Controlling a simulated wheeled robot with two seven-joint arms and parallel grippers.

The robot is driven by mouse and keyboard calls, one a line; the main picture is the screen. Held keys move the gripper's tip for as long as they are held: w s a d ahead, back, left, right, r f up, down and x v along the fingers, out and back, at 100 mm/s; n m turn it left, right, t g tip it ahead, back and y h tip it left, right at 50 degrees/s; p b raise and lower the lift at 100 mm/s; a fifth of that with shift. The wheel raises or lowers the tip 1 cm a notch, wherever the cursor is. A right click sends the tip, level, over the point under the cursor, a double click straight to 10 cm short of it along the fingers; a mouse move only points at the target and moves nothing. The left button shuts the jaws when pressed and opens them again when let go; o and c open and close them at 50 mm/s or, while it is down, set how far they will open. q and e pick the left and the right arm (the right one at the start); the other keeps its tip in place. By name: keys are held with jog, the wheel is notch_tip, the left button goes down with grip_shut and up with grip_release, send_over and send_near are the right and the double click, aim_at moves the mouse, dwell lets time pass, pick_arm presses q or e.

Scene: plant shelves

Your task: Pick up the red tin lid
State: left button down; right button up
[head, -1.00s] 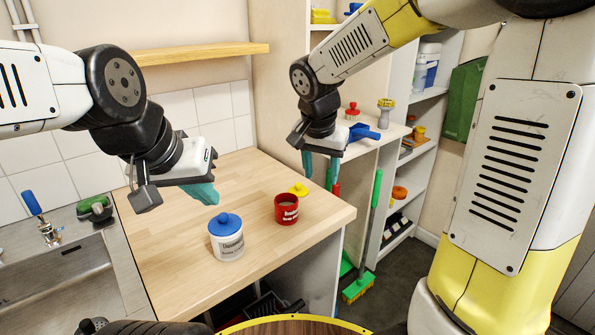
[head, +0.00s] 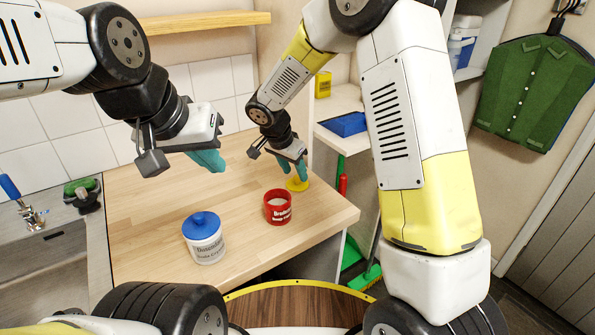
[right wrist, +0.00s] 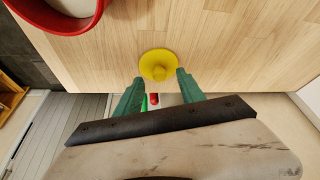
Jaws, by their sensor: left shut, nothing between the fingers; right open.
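A small yellow lid with a knob (head: 297,185) lies on the wooden counter just behind the red tin (head: 277,208). The tin stands upright and uncovered, with pale contents. The lid also shows in the right wrist view (right wrist: 158,62), at the fingertips. My right gripper (head: 293,168) is open, pointing down at the lid, one finger on either side in the wrist view. I cannot tell whether the fingers touch it. My left gripper (head: 210,163) is shut and empty, above the counter left of the tin.
A white jar with a blue lid (head: 204,240) stands on the counter left of the red tin. The sink (head: 60,250) is at the left. A blue item (head: 345,124) lies on the side shelf. A green broom (head: 371,275) stands on the floor beyond the counter's right edge.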

jog(key=shift+x, duration=1.2)
grip_shut()
jog(key=shift+r, duration=0.15)
